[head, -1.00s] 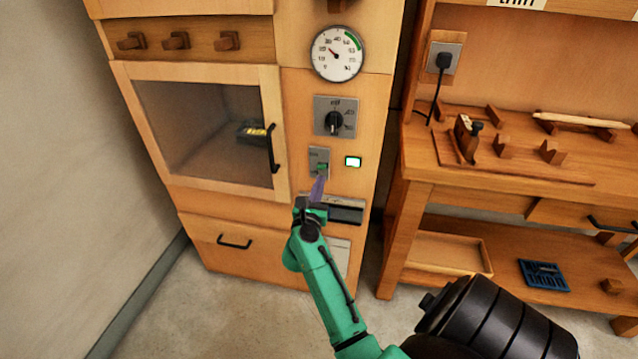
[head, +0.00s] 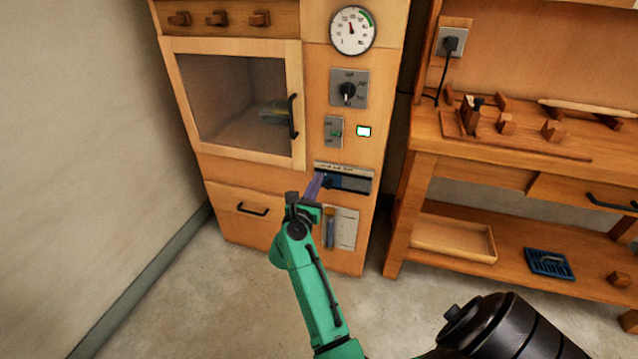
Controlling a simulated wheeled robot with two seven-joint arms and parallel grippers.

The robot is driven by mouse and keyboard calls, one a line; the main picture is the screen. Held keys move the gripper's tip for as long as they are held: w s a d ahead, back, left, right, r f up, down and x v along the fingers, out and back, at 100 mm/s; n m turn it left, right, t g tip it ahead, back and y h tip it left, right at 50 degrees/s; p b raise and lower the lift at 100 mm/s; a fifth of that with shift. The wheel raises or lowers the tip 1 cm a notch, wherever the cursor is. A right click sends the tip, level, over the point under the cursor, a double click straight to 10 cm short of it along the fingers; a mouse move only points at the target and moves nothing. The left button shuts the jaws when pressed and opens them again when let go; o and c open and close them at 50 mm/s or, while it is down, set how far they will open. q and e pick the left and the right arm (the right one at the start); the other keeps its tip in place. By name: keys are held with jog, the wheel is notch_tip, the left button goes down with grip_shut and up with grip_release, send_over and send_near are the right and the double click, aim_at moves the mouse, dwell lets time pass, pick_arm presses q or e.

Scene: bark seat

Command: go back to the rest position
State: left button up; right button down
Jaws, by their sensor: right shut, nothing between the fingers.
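My right gripper (head: 316,186) is at the end of the green arm, in the middle of the head view. Its purple-grey fingers are shut with nothing between them. It is in front of the wooden cabinet, by the left end of the dark slot (head: 345,180) and below the small switch plate (head: 334,132). Whether the fingers touch the cabinet is hard to tell. My left gripper does not show.
The cabinet has a glass door (head: 240,100) with a black handle, a gauge (head: 352,30), a rotary knob (head: 348,92), a lit indicator (head: 364,131) and a drawer (head: 250,208). A workbench (head: 500,140) with tools stands at right. The floor (head: 200,310) in front is clear.

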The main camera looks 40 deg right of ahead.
jog(key=shift+a, duration=0.1)
